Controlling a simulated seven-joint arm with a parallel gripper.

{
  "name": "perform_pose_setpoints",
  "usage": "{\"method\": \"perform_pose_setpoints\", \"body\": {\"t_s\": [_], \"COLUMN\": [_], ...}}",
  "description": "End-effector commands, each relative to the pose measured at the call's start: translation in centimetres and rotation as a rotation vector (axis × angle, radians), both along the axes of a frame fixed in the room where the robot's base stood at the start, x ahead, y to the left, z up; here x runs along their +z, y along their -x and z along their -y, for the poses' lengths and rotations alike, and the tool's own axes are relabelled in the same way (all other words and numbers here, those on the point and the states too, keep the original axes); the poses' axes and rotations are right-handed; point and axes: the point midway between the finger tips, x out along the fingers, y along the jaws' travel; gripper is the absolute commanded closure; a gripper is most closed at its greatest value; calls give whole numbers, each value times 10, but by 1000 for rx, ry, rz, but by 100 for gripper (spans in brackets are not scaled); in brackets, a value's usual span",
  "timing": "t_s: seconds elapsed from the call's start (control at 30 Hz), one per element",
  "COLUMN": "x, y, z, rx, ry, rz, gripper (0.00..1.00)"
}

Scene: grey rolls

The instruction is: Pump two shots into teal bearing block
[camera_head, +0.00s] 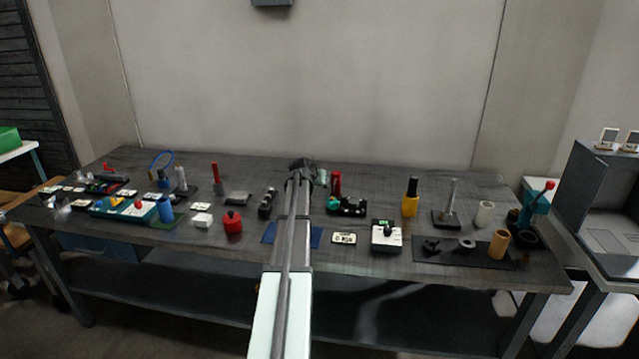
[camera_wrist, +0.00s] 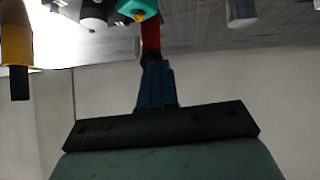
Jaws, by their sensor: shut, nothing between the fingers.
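A teal block (camera_head: 333,204) sits on the bench near its middle, at the left end of a low black piece (camera_head: 354,208). In the wrist view, a teal block with a small yellow-orange tip (camera_wrist: 138,7) shows at the top edge, partly cut off. A red upright part (camera_head: 337,183) stands just behind the block; a red part (camera_wrist: 151,36) also shows beyond my fingertips in the wrist view. My gripper (camera_wrist: 151,62) is shut and empty, its tips pointing toward the red part; I cannot tell if they touch. In the head view my gripper (camera_head: 302,168) is left of the red part, partly hidden by my arm.
A yellow bottle with black top (camera_head: 410,203) and a white box with a dark knob (camera_head: 386,237) stand to the right. A red can (camera_head: 232,222) and blue mat (camera_head: 318,238) are nearer the left. A teal press (camera_head: 535,205) stands at the right end.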

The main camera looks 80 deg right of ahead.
Motion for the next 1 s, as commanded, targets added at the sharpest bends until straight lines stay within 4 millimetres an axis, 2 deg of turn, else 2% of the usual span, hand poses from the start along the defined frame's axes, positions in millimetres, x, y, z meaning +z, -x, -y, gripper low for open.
{"method": "perform_pose_setpoints", "body": {"t_s": [0.17, 0.33, 0.4, 0.7, 1.0], "x": [12, 39, 45, 77, 91], "y": [-7, -21, -21, -29, -34], "z": [-1, -4, -22, -65, -83], "rx": [1, 1, 1, 0, 0], "ry": [0, 2, 1, 1, 1], "rz": [1, 0, 1, 0, 0], "gripper": [100, 100, 100, 100, 100]}}
